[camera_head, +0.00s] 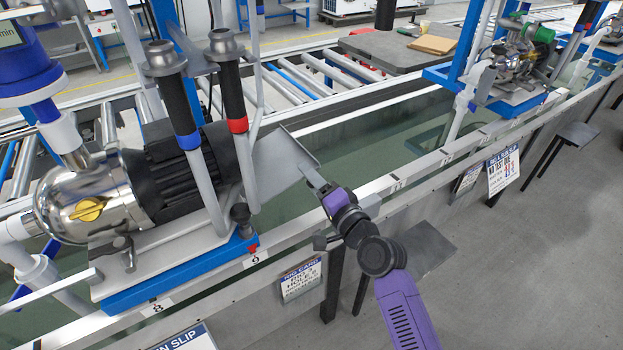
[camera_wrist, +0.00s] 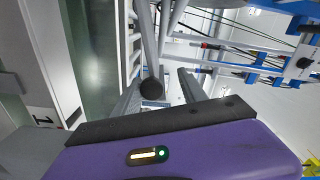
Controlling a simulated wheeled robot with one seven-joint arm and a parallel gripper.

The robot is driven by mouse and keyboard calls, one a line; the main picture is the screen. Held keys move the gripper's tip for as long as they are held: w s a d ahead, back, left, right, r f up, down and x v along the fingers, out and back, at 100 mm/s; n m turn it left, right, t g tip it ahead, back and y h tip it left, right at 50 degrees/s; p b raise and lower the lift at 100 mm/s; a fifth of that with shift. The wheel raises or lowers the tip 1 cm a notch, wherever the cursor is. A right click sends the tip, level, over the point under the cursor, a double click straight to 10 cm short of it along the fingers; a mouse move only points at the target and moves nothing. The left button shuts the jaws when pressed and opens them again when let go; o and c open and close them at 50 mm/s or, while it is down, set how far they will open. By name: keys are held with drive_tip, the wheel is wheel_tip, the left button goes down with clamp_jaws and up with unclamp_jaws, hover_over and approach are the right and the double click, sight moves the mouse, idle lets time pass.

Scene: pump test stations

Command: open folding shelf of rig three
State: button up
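My gripper (camera_head: 314,178) is at the centre of the head view, beside the right edge of a tilted grey plate (camera_head: 275,165) at the near pump station. I cannot tell whether they touch, or whether this plate is the folding shelf. In the wrist view its two grey fingers (camera_wrist: 158,100) are spread apart, with a dark round knob (camera_wrist: 152,88) showing between them and nothing clearly held. A dark flat shelf (camera_head: 428,246) on a slanted support sticks out from the trough front, partly behind my arm. A hanging rig card (camera_head: 301,280) is too small to read surely.
The pump (camera_head: 95,200) stands on a blue-edged base (camera_head: 180,272) at left, with upright black-gripped handles (camera_head: 233,95) beside the plate. Another shelf (camera_head: 578,136) and pump station (camera_head: 515,62) are at right. Hanging signs (camera_head: 503,170) line the trough. Grey floor is clear at lower right.

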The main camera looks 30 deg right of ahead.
drive_tip(key=shift+r, duration=0.1)
drive_tip(key=s, duration=0.8)
drive_tip(key=shift+w, duration=0.1)
idle(0.4)
drive_tip(key=s+a+r+n+g+p, duration=0.1)
drive_tip(key=s+a+r+n+p, duration=0.2)
drive_tip(key=s, duration=0.9)
drive_tip(key=s+a+r+n+g+p, duration=0.1)
drive_tip(key=s+a+r+n+p, duration=0.2)
drive_tip(key=s, duration=0.9)
drive_tip(key=s+a+r+n+g+p, duration=0.1)
drive_tip(key=s+a+n+p, duration=0.3)
drive_tip(key=s+n, duration=0.4)
drive_tip(key=v, duration=0.4)
drive_tip(key=shift+r, duration=0.4)
drive_tip(key=shift+s, duration=0.1)
